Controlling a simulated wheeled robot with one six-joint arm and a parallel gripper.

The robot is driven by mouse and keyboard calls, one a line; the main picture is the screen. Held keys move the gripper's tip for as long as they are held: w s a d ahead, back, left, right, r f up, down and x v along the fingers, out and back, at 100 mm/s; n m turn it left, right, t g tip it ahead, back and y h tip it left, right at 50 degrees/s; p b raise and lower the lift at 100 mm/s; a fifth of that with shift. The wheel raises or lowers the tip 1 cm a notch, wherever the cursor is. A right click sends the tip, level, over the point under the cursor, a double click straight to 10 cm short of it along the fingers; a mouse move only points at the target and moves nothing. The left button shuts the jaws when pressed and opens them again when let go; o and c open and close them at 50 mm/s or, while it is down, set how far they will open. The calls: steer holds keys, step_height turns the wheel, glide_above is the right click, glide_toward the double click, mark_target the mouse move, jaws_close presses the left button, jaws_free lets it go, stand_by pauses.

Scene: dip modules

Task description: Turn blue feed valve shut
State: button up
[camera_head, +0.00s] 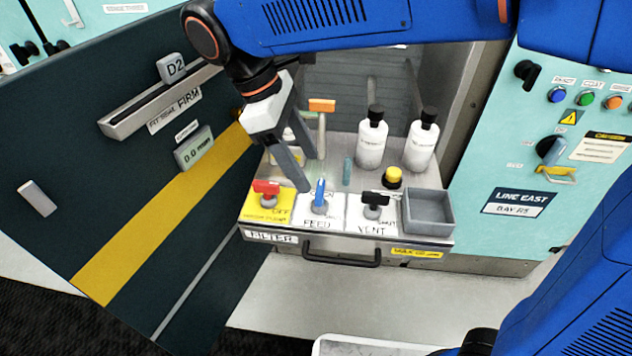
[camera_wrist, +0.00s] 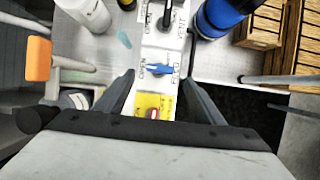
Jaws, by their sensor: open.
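The blue feed valve handle (camera_head: 320,192) stands on a white plate marked FEED, in the middle of the drawer's front row. It points toward the back of the drawer in the head view. In the wrist view the blue handle (camera_wrist: 157,69) lies between and just beyond the fingertips. My gripper (camera_head: 307,172) is open and empty, reaching down from the upper left. Its fingers (camera_wrist: 160,76) are spread to either side of the handle; I see no contact. OPEN and SHUT labels are printed around the handle, partly hidden or too small to read fully.
A red handle (camera_head: 266,187) on a yellow plate is left of the blue one; a black vent handle (camera_head: 376,199) is right. Behind stand white bottles (camera_head: 371,142), a yellow button (camera_head: 393,174) and an orange-topped post (camera_head: 322,105). A grey tray (camera_head: 447,212) fills the right corner.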

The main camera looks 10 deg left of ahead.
mark_target(319, 188)
steer(key=shift+x, duration=3.15)
steer(key=shift+c, duration=0.5)
steer(key=c, duration=0.9)
